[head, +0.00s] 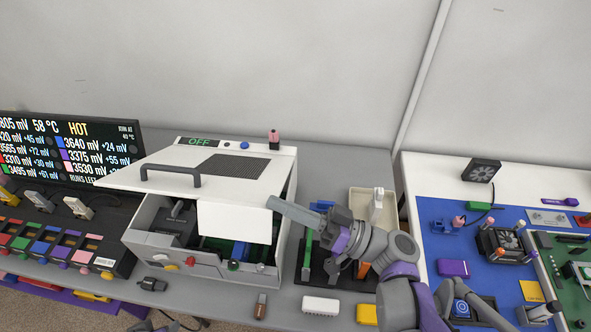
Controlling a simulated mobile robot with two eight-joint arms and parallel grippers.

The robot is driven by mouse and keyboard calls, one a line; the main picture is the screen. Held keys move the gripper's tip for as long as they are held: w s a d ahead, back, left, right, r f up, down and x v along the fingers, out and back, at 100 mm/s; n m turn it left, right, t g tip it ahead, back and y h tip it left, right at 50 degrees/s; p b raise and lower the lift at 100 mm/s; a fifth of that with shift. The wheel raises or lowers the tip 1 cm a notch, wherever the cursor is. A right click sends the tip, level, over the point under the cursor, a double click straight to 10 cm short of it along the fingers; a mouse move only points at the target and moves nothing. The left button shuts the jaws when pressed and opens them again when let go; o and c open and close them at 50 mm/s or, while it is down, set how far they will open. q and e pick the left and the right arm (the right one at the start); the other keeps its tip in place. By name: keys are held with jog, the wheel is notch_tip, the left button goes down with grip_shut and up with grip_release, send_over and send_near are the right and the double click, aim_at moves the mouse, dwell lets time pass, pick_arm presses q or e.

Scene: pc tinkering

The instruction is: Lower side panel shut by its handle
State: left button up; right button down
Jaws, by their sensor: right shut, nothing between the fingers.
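The white side panel (150,163) of the computer case stands partly raised. Its left edge overhangs the open case, leaving a gap beneath it. The dark grey handle (170,170) is an arch on the panel's outer face. My right gripper (274,203) is shut and empty at the case's right side, touching or close to its white wall; I cannot tell which. It is well right of the handle and apart from it.
The case interior shows dark and green parts (213,244). A display (75,150) and a bin rack (60,240) stand left. A cream tray (372,203) and dark stand are near my right arm. A white block (320,305) lies at the front edge.

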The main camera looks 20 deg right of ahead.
jog(key=s+a+f+n+g+y+b, duration=0.1)
jog(key=f+n+b, duration=0.3)
jog(key=f+b, duration=0.2)
jog(key=s+a+f+n+g+y+b, duration=0.1)
jog(key=f+n+b, duration=0.3)
jog(key=f, duration=0.6)
jog(key=shift+s+a+g+b, duration=0.3)
jog(key=shift+s+g+b, duration=0.1)
jog(key=shift+s+b, duration=0.45)
notch_tip(320, 180, up, 4)
jog(key=r+p, duration=0.1)
jog(key=p, duration=0.3)
jog(key=f+b+v, duration=0.1)
jog(key=b+v, duration=0.1)
jog(key=v, duration=0.8)
jog(key=shift+f, duration=0.3)
